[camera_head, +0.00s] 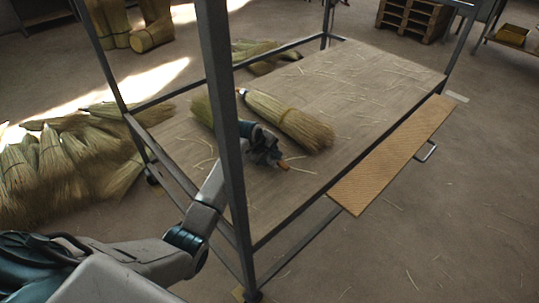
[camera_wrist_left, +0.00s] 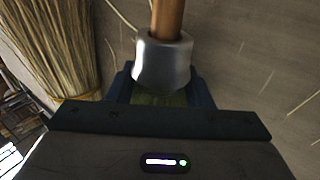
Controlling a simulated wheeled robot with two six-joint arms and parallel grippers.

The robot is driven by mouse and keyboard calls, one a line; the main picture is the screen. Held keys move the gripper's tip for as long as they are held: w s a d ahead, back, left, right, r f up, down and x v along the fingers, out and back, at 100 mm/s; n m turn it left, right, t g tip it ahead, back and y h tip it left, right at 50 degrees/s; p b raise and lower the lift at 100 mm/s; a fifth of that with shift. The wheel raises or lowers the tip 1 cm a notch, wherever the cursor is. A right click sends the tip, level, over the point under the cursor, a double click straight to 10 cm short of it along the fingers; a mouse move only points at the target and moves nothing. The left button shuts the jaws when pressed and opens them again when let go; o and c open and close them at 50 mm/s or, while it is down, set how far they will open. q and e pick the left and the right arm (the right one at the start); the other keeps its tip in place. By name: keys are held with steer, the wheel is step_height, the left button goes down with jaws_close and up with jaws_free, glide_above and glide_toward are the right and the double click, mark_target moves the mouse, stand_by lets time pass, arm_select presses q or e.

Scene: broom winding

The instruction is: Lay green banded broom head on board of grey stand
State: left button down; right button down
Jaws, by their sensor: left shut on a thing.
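The grey stand (camera_head: 217,75) is a metal frame with a broad wooden board (camera_head: 350,95). My left gripper (camera_head: 268,157) is over the board's near left part, behind the front post. In the left wrist view its jaws (camera_wrist_left: 160,98) are shut around a green band just below a silver ferrule. A brown wooden stub (camera_wrist_left: 168,18) sticks out past the ferrule and shows in the head view. Straw (camera_head: 203,109) left of the post seems to belong to this held broom head; the post hides its middle. I cannot tell whether it touches the board. My right gripper is not in view.
Another broom head (camera_head: 292,119) with a yellowish band lies on the board beside my gripper. A tan ribbed plank (camera_head: 395,155) runs along the board's right edge. Broom bundles (camera_head: 70,165) lie on the floor at left. The board's far right half holds only loose straws.

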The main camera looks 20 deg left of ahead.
arm_select(q)
steer(key=shift+f, duration=0.3)
stand_by(0.5)
steer(key=c, duration=0.6)
jaws_free()
steer(key=shift+r, duration=0.1)
steer(key=v, duration=1)
steer(key=shift+s+r, duration=0.15)
steer(key=shift+r, duration=0.25)
